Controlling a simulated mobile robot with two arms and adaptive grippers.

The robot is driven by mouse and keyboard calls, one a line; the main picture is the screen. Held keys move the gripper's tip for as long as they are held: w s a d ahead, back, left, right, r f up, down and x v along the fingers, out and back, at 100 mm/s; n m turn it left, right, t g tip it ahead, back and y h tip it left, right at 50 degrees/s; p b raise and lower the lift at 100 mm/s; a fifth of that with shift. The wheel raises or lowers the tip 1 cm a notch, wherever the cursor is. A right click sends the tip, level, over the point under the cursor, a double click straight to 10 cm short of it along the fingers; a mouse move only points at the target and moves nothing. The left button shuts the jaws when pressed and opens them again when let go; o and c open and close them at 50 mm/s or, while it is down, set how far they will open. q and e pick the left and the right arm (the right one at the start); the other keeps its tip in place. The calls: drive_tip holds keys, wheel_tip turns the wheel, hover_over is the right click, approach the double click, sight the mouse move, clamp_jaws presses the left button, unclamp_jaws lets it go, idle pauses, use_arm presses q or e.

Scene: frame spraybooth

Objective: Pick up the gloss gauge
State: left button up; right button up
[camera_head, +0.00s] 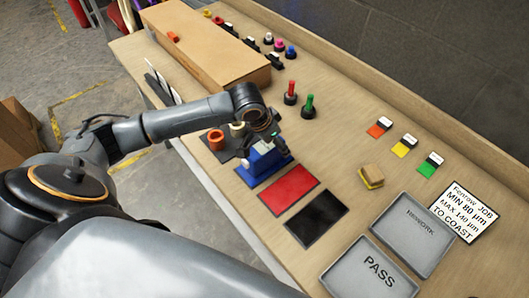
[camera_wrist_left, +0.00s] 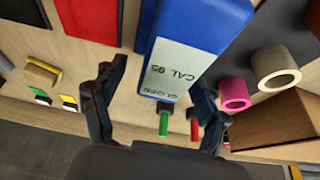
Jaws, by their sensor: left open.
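The gloss gauge (camera_head: 258,167) is a blue block on the workbench, just left of the red panel in the head view. In the left wrist view the gauge (camera_wrist_left: 195,25) shows a pale label reading "GLOSS CAL 95". My left gripper (camera_wrist_left: 158,105) is open, with one dark finger on either side of the gauge's near end. I cannot tell whether either finger touches it. In the head view my left gripper (camera_head: 268,138) is over the gauge and hides part of it. My right gripper is not in view.
A red panel (camera_head: 289,189) and black panel (camera_head: 316,218) lie beside the gauge. Tape rolls (camera_head: 215,140) stand on its other side. Red (camera_head: 290,93) and green (camera_head: 308,106) handled tools stand behind. Grey PASS (camera_head: 366,276) and REWORK (camera_head: 410,235) trays lie at right.

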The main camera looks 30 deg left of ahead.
use_arm(q)
drive_tip(key=shift+p+x, duration=0.3)
drive_tip(key=shift+x, duration=1.6)
drive_tip(key=shift+w+a+r, duration=0.1)
drive_tip(key=shift+w+a, duration=0.05)
clamp_jaws()
drive_tip(key=shift+r, duration=0.1)
drive_tip(key=shift+r+b, duration=0.4)
drive_tip(key=shift+r, duration=0.15)
drive_tip(key=v, duration=0.2)
drive_tip(key=b+v, duration=0.1)
drive_tip(key=v, duration=0.2)
drive_tip(key=s+v, duration=0.1)
drive_tip(key=v, duration=0.1)
drive_tip(key=shift+s+a+r+b, duration=0.1)
drive_tip(key=shift+a+b, duration=0.2)
drive_tip(key=s+a+r+b, duration=0.2)
drive_tip(key=s+r, duration=0.3)
drive_tip(key=s, duration=0.4)
drive_tip(key=shift+s+a, duration=0.25)
drive_tip(key=shift+a, duration=0.3)
drive_tip(key=shift+w, duration=0.1)
